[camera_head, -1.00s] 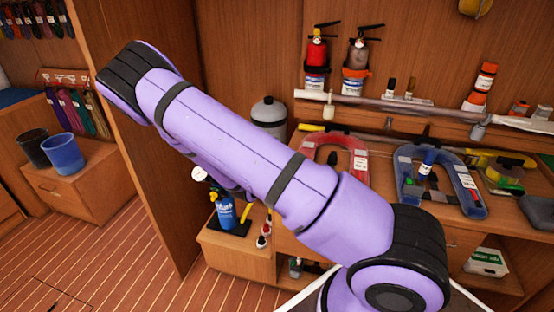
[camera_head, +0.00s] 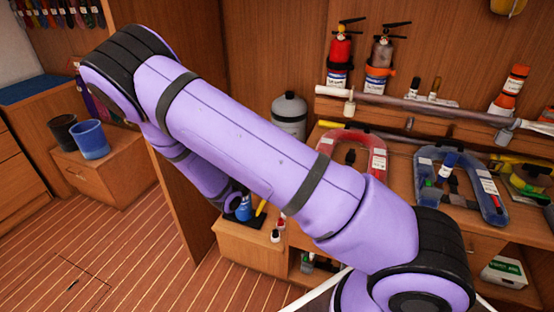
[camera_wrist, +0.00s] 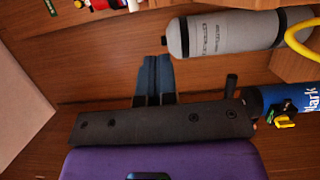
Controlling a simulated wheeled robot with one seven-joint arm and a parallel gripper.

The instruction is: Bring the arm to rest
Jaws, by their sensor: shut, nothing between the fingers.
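My purple arm (camera_head: 255,150) with black joint covers crosses the middle of the head view. Its upper part runs from the lower right up to an elbow at the upper left, and the forearm (camera_head: 200,178) drops behind it. In the head view the gripper itself is not clearly visible. In the wrist view, my gripper (camera_wrist: 153,66) has its two dark fingers together, with nothing between them. They point over brown wood, below and left of a grey cylinder (camera_wrist: 225,35).
A blue canister (camera_head: 243,208) stands on a low cabinet close to the forearm; it also shows at the right of the wrist view (camera_wrist: 290,105). A wooden partition (camera_head: 165,200) is left of the forearm. Fire extinguishers (camera_head: 340,55) and horseshoe-shaped items (camera_head: 462,172) are at right. Floor is clear at left.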

